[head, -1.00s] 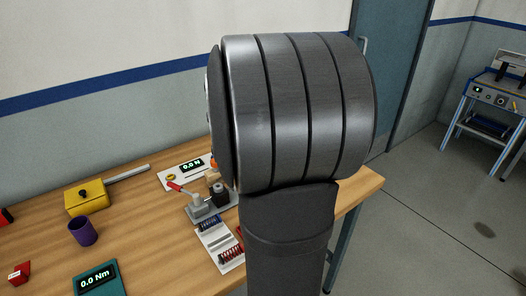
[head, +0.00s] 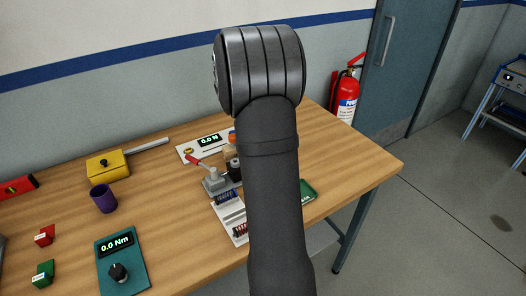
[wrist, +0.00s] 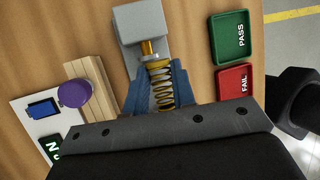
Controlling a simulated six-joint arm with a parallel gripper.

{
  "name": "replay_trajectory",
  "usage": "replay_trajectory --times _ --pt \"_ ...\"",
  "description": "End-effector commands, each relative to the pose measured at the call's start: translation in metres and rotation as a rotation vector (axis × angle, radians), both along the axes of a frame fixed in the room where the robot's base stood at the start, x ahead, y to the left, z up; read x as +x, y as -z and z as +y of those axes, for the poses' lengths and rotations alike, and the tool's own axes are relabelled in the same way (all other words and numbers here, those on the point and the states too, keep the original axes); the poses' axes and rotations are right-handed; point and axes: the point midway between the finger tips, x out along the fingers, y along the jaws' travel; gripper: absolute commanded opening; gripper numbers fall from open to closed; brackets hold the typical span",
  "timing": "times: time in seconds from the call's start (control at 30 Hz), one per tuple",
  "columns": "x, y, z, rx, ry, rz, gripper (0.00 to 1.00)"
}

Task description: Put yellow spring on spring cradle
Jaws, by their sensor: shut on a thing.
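The yellow spring (wrist: 161,88) shows in the wrist view, a coil standing between the two blue-grey fingers of my gripper (wrist: 158,90). The gripper is shut on it. The spring's far end meets a gold pin (wrist: 149,49) at a light grey block (wrist: 139,24); I cannot tell whether they touch. This block may be the spring cradle, but the frames do not make that certain. In the head view my arm hides the gripper and the yellow spring.
A green PASS tray (wrist: 230,38) and a red FAIL tray (wrist: 234,83) lie right of the spring. A wooden block (wrist: 94,82) and a purple round part (wrist: 74,94) are left. In the head view, a white spring holder (head: 232,214) and a red-levered fixture (head: 214,182) stand beside my arm.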

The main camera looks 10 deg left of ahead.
Motion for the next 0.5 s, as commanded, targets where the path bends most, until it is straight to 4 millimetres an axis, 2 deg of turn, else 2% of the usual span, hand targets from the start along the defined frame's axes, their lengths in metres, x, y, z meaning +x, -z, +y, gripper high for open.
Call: replay_trajectory --times 0.17,0.4,0.5 --pt "0.001 0.008 0.006 0.000 0.000 0.000 0.00" --pt "0.001 0.041 0.006 0.000 0.001 0.001 0.00" --pt "0.001 0.044 0.006 0.001 0.001 -0.001 0.00"
